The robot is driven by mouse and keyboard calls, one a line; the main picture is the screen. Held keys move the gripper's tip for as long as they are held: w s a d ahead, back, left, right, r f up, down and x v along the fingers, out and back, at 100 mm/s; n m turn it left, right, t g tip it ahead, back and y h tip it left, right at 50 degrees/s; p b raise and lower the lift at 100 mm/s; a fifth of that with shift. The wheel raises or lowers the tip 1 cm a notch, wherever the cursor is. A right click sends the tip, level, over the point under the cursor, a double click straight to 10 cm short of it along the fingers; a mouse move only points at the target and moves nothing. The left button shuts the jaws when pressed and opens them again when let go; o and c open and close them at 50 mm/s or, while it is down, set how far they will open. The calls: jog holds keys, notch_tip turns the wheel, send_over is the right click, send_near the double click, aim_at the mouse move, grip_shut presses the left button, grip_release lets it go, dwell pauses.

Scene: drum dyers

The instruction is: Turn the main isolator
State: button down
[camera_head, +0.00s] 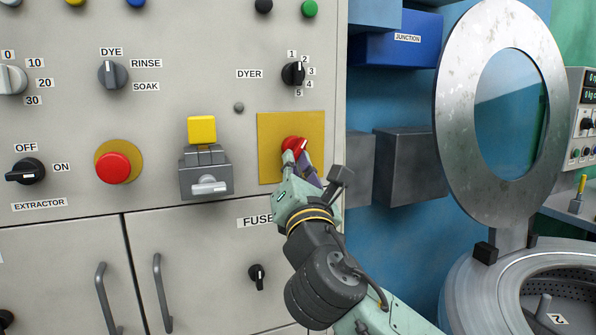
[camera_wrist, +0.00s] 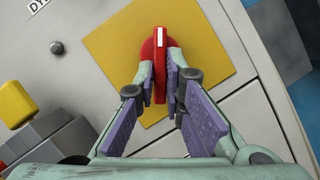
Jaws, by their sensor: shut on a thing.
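The main isolator appears to be the red rotary handle (camera_head: 292,142) on a yellow square plate (camera_head: 270,128) at the right side of the grey panel. In the wrist view the red handle (camera_wrist: 160,70) has a white mark at its upper end and stands between my fingers, on the yellow plate (camera_wrist: 205,55). My gripper (camera_head: 301,160) is shut on the handle, one purple-padded finger on each side. In the head view my gripper hides part of the handle and the plate's lower right. No label for the handle can be read.
Left of the plate are a grey switch box with a yellow top (camera_head: 202,130) and a red mushroom button (camera_head: 113,168). The dyer selector knob (camera_head: 293,73) is above. A fuse cabinet knob (camera_head: 257,275) is below. A drum machine with an open round door (camera_head: 450,120) stands right.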

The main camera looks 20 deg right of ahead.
jog(key=shift+a+r+m+g+h+p, duration=0.15)
jog(key=shift+r+m+g+h+p, duration=0.45)
jog(key=shift+m, duration=1.5)
jog(key=shift+a+r+m+g+h+p, duration=0.3)
jog(key=shift+m+g, duration=0.65)
jog(key=shift+m, duration=1.15)
jog(key=shift+a+r+m+g+h+p, duration=0.15)
jog(key=shift+m+g+p, duration=0.5)
jog(key=shift+m, duration=1.45)
jog(key=shift+d, duration=0.15)
jog(key=c, duration=1.7)
grip_release()
jog(key=v, duration=0.7)
jog(key=shift+s+r, duration=0.1)
jog(key=shift+s, duration=0.15)
